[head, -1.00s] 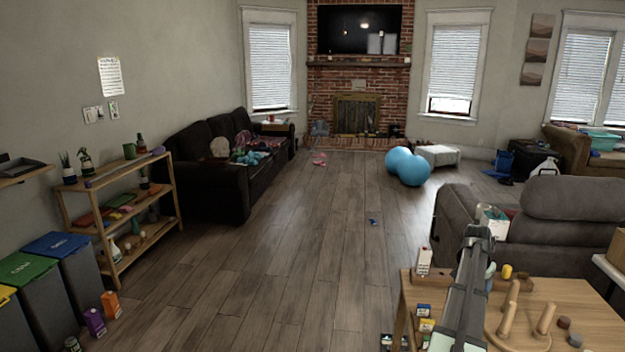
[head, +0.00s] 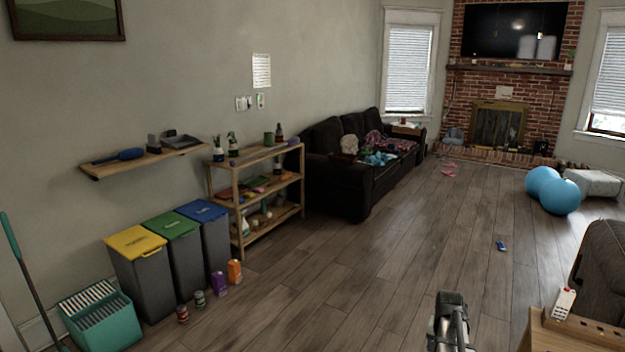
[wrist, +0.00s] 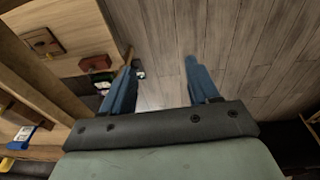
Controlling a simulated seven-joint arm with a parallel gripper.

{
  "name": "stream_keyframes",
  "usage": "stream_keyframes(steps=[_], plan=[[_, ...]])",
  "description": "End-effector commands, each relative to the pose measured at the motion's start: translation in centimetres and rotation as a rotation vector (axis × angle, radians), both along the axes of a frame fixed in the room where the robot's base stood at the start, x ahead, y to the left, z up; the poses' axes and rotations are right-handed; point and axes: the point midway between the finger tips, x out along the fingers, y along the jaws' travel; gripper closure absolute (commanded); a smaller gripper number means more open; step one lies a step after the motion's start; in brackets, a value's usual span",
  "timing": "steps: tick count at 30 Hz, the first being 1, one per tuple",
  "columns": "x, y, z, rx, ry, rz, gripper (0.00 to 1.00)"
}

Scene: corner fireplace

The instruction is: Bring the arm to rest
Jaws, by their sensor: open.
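My arm rises at the bottom of the head view, right of the middle, over the wood floor. My gripper (wrist: 160,85) shows in the wrist view with its two blue fingers apart. Nothing is between the fingers except a view of the floor (wrist: 162,40). The gripper is empty and touches nothing that I can see. In the head view the fingertips cannot be made out.
Three lidded bins (head: 145,280), a teal basket (head: 102,318) and a low shelf (head: 240,205) line the left wall.

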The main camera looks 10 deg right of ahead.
Motion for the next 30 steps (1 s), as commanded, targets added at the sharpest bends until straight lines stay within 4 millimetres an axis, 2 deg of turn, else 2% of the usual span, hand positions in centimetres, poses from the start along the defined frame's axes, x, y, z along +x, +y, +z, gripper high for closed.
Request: stream_keyframes(steps=[1,9,18,24,30], plan=[[0.3,2.5,-0.7,0.007,0.007,0.044,0.40],[1.3,13.6,-3.8,0.039,0.039,0.262,0.40],[-0.2,25.2,-6.8,0.071,0.077,0.500,0.40],[-1.9,31.1,-8.2,0.088,0.100,0.632,0.40],[-3.6,35.0,-9.2,0.098,0.117,0.726,0.40]])
